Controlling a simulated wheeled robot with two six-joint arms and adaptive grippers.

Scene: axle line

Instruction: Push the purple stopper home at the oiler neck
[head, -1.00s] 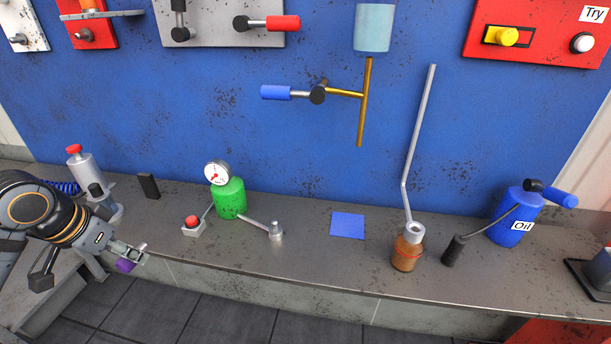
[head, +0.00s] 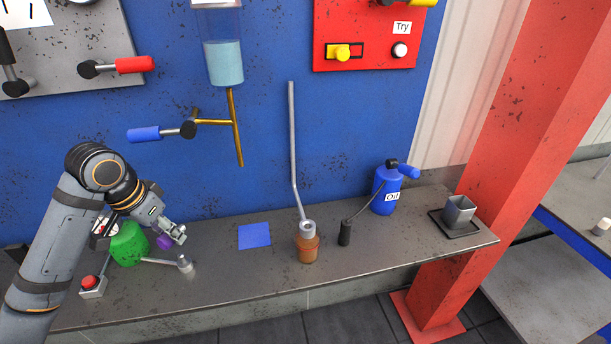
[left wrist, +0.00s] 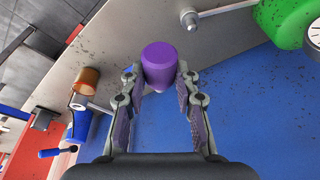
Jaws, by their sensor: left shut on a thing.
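My left gripper (head: 173,236) is shut on the purple stopper (head: 164,242), in front of the green canister and above the bench. In the left wrist view the stopper (left wrist: 159,62) sits between the fingertips (left wrist: 159,78), its wide end pointing away from the gripper. The brown oiler (head: 307,250) stands upright on the bench, well to the right of the gripper. A grey collar and a long bent grey tube rise at its top. The oiler also shows in the left wrist view (left wrist: 88,79), apart from the stopper. My right gripper is not in view.
The green canister (head: 128,250), a red button box (head: 92,286) and a small grey post with a lever (head: 184,264) are close to the gripper. A blue oil can (head: 384,195) and a grey cup (head: 459,210) stand right.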

